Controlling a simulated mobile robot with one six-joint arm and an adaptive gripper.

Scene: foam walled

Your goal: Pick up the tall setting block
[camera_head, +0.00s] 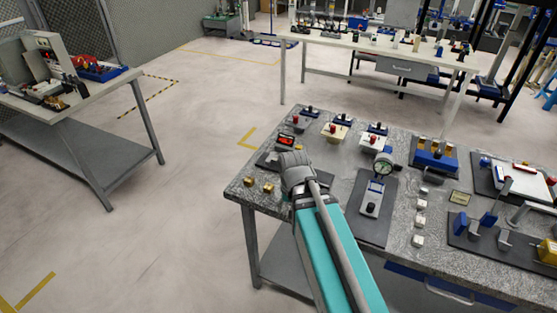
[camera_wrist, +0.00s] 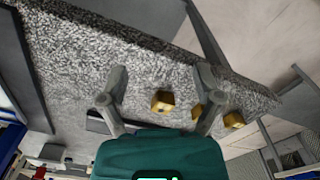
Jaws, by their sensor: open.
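Small brass-coloured blocks stand near the left corner of the granite-topped bench (camera_head: 335,165). Two show in the head view, a left block (camera_head: 249,181) and a right block (camera_head: 268,188). In the wrist view, one brass block (camera_wrist: 162,101) lies in the gap between the fingers, apart from both. A second (camera_wrist: 197,111) is partly hidden by the right finger, and a third (camera_wrist: 234,119) is outside it. I cannot tell which is the tall setting block. My gripper (camera_wrist: 160,78) is open and empty over the bench. In the head view my arm hides its fingertips.
A dial gauge stand (camera_head: 382,167) on a dark mat is right of my arm. A blue holder (camera_head: 434,160) stands behind. The bench's left edge is close to the brass blocks.

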